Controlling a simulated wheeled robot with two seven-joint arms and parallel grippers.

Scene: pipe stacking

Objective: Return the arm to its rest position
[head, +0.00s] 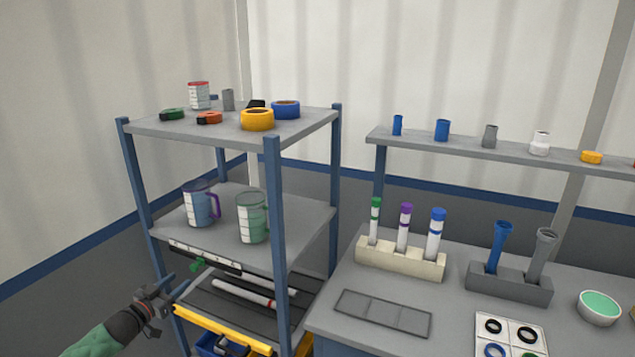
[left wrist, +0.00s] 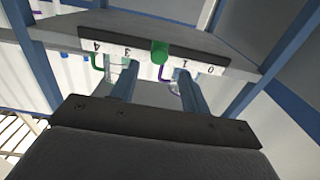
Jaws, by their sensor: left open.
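My left gripper (head: 168,288) is at the lower left in the head view, just in front of the shelf rack (head: 275,220). Its jaws are open and nothing is between them. In the left wrist view its two fingers (left wrist: 157,82) stand apart, pointing toward a shelf edge with a numbered label strip (left wrist: 205,66). A green knob or clip (left wrist: 159,52) sits on that strip, and it also shows in the head view (head: 198,264). My right gripper is not in view.
The rack holds tape rolls (head: 257,119) on top, two jugs (head: 253,217) in the middle and pipes (head: 245,293) lower down. A yellow-edged tray (head: 222,330) is at the bottom. The workbench (head: 340,270) with racked tubes (head: 403,228) stands right. Space left of the rack is free.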

